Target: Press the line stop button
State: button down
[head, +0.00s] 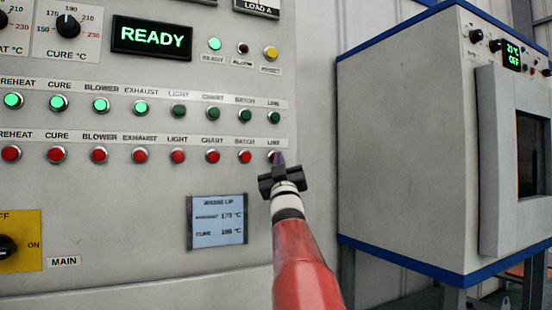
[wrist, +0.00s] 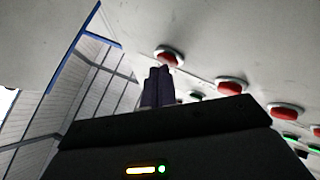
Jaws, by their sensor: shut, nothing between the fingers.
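The line stop button (head: 270,156) is the red button at the right end of the lower row, under the label LINE. My gripper (head: 280,158) is shut and empty, its fingertips in front of this button and partly covering it in the head view. In the wrist view the shut fingers (wrist: 158,72) point up beside the nearest red button (wrist: 170,54), which is the end one of its row. The fingertips look close to it; I cannot tell whether they touch.
Other red buttons, such as the batch one (head: 244,156), continue leftward, with a row of green buttons (head: 245,115) above. A READY display (head: 151,38) and a small screen (head: 217,221) are on the panel. A grey cabinet (head: 410,150) stands to the right.

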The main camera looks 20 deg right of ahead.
jog(key=shift+f, duration=0.1)
jog(key=shift+s+b, duration=0.8)
jog(key=shift+b, duration=0.05)
jog(key=shift+s, duration=0.1)
jog(key=s+b, duration=0.4)
jog(key=s, duration=0.1)
jog(key=shift+d, duration=0.1)
jog(key=shift+w, duration=0.1)
dwell(0.3)
